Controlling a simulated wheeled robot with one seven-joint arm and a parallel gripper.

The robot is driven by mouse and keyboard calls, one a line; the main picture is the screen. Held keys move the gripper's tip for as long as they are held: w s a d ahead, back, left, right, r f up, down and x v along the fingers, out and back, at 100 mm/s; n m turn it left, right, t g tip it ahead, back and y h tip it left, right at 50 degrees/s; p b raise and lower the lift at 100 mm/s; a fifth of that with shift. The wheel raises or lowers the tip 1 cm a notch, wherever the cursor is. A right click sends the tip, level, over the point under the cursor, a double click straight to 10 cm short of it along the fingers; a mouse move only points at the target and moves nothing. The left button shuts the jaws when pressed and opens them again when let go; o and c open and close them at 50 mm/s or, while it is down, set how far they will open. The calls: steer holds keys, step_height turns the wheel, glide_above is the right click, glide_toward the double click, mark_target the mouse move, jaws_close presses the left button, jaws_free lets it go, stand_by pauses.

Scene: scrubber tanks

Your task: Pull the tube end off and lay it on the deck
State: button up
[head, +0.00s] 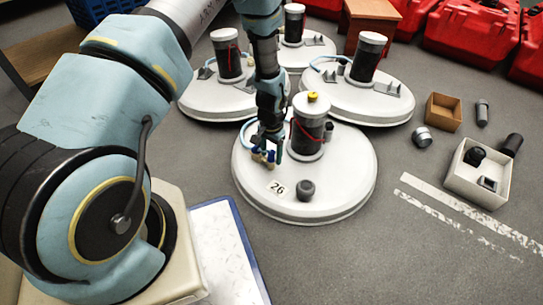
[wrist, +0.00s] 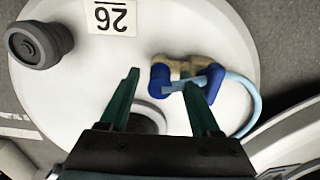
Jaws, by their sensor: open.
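The tank lid marked 26 (head: 330,190) is a white round deck, also filling much of the wrist view (wrist: 95,95). A brass fitting (wrist: 180,65) with two blue parts (wrist: 158,76) sits on it, beside the number label (wrist: 110,16). The light blue tube (wrist: 250,95) curves in from the right to this fitting. Its end lies at the blue parts, partly hidden by my right finger; I cannot tell how firmly it sits. My gripper (wrist: 162,80) is open over the fitting, its fingers either side of the left blue part. In the head view my gripper (head: 268,150) hides part of the fitting.
A black cylinder (head: 306,135) with a yellow-knobbed cap stands close right of my gripper. A dark knob (head: 306,190) sits at the deck's front. Other similar tanks (head: 355,90) stand behind. An open box (head: 477,180) lies on the floor at right. The deck's right side is clear.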

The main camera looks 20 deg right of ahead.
mark_target(271, 152)
stand_by(0.7)
jaws_close()
stand_by(0.3)
stand_by(1.0)
steer(key=shift+r+p, duration=2.7)
steer(key=shift+r, duration=0.35)
